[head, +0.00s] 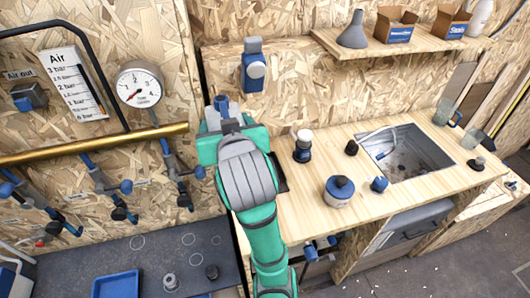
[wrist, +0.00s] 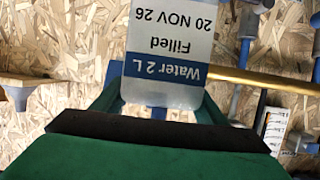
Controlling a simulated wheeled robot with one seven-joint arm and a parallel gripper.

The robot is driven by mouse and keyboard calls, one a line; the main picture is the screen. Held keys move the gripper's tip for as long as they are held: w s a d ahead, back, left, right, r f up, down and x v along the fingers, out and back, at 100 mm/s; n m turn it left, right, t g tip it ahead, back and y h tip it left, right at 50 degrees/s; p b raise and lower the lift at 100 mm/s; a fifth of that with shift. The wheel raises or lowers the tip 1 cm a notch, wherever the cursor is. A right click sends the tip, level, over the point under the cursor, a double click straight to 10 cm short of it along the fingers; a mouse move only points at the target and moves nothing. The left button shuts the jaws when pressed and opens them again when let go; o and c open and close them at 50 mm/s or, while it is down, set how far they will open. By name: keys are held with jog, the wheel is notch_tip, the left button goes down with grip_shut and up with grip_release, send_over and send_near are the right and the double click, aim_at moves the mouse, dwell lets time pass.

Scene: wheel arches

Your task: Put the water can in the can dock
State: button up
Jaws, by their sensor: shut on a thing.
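The water can (wrist: 170,45) shows in the wrist view as a pale label reading "Water 2 L, Filled 20 NOV 26", upside down, with a blue band. My gripper (wrist: 158,108) is shut on it, with a green finger on each side. In the head view my gripper (head: 221,122) is in front of the wooden wall, left of the counter. A blue part (head: 221,103) sticks up just beyond it, and my arm hides most of what it holds. I cannot tell for certain which fixture is the can dock.
A blue wall fixture (head: 253,65) with a white round front is just right of my gripper. A brass pipe (head: 95,145) and a gauge (head: 139,86) are to the left. The counter (head: 300,205) holds a blue-lidded pot (head: 339,191), a dark-based jar (head: 303,147) and a sink (head: 408,155).

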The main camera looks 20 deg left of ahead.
jog(key=w+d+f, duration=0.5)
jog(key=w+f, duration=0.6)
jog(key=f, duration=0.1)
jog(key=shift+w+f, duration=0.15)
jog(key=shift+w, duration=0.2)
jog(key=shift+f, duration=0.1)
jog(key=shift+f, duration=0.1)
jog(key=o, duration=2.1)
jog(key=shift+d, duration=0.1)
